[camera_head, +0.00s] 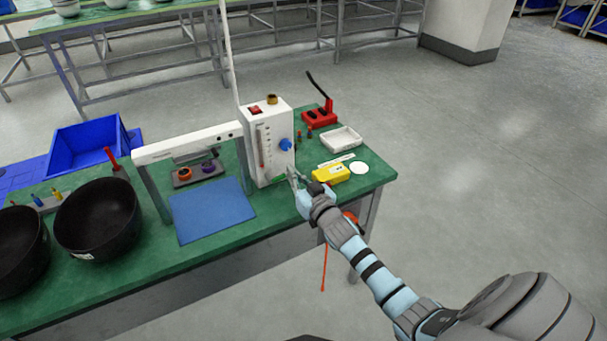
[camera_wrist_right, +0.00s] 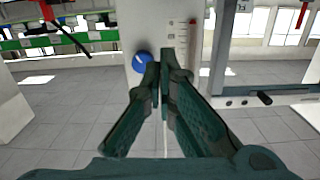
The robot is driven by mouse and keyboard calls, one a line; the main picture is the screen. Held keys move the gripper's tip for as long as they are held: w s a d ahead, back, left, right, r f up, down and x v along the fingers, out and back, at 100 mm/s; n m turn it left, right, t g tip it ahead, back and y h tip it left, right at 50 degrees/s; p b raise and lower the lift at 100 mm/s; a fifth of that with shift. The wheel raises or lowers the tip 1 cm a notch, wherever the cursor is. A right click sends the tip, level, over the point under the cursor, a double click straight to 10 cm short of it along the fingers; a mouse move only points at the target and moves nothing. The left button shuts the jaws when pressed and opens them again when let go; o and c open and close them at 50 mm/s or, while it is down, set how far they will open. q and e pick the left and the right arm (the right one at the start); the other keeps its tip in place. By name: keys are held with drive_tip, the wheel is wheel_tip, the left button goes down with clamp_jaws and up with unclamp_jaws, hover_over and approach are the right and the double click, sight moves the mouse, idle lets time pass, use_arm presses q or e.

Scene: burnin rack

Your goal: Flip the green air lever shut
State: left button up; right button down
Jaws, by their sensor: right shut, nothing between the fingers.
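The white control box (camera_head: 262,150) stands on the green bench, with a blue knob (camera_head: 285,144) and a vertical gauge scale on its front. A small bright green part (camera_head: 279,178), apparently the green air lever, shows low on the box front; its exact position is unclear. My right gripper (camera_head: 294,178) is just in front of the lower right of the box, shut and empty. In the right wrist view its closed fingers (camera_wrist_right: 168,68) point at the box panel (camera_wrist_right: 188,65), beside the blue knob (camera_wrist_right: 144,60). The lever cannot be made out there. My left gripper is out of view.
A yellow device (camera_head: 331,174), a white tray (camera_head: 341,139) and a red hand press (camera_head: 319,117) stand right of the box. A blue mat (camera_head: 212,210) and white-topped frame (camera_head: 187,143) are left of it. Black bowls (camera_head: 97,218) stand farther left.

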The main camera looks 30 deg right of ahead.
use_arm(q)
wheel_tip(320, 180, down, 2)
drive_tip(key=shift+b, duration=1)
use_arm(e)
drive_tip(key=s, duration=0.5)
drive_tip(key=shift+a+f, duration=0.15)
drive_tip(key=shift+a, duration=0.05)
drive_tip(key=s+d+f+n+g, duration=0.1)
drive_tip(key=s+f+g, duration=0.3)
drive_tip(key=f, duration=0.6)
drive_tip(key=s+d+f+n+g, duration=0.1)
drive_tip(key=s+f, duration=0.4)
drive_tip(key=f, duration=0.5)
drive_tip(key=s+d+f+n+g, duration=0.1)
drive_tip(key=s+f+g, duration=0.3)
drive_tip(key=f, duration=0.6)
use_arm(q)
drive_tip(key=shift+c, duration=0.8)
use_arm(e)
drive_tip(key=s+a+f+g, duration=0.2)
drive_tip(key=s+f, duration=0.3)
drive_tip(key=s, duration=0.6)
drive_tip(key=s+a+f+g, duration=0.2)
drive_tip(key=s+a+f, duration=0.2)
drive_tip(key=s, duration=0.7)
drive_tip(key=s+a+f+m+g, duration=0.1)
drive_tip(key=s+a+f+g, duration=0.2)
drive_tip(key=s+f, duration=0.4)
drive_tip(key=s, duration=0.5)
drive_tip(key=shift+y, duration=0.4)
